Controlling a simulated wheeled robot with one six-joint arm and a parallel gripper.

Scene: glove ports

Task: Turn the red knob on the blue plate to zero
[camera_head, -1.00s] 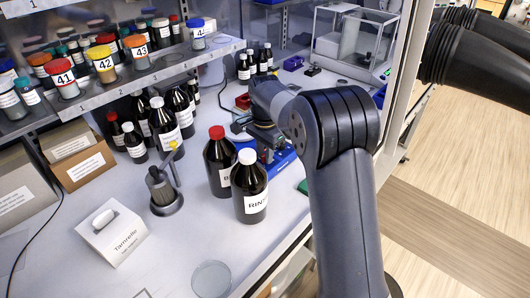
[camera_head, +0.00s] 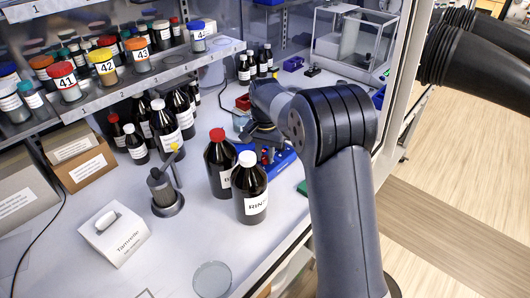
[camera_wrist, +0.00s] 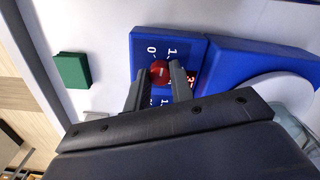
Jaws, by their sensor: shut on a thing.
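The red knob (camera_wrist: 160,68) sits on the blue plate (camera_wrist: 143,42) in the wrist view. A white mark shows on the knob's face. White figures, among them a 0 at the knob's upper left, are printed around it. My gripper (camera_wrist: 160,74) has one finger on each side of the knob and is shut on it. Part of a red lit display shows behind the right finger.
A white-capped bottle (camera_head: 250,190) and a red-capped bottle (camera_head: 219,165) stand close in front of the blue device. A green block (camera_wrist: 71,70) lies left of the plate in the wrist view. A balance case (camera_head: 350,38) stands at the back.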

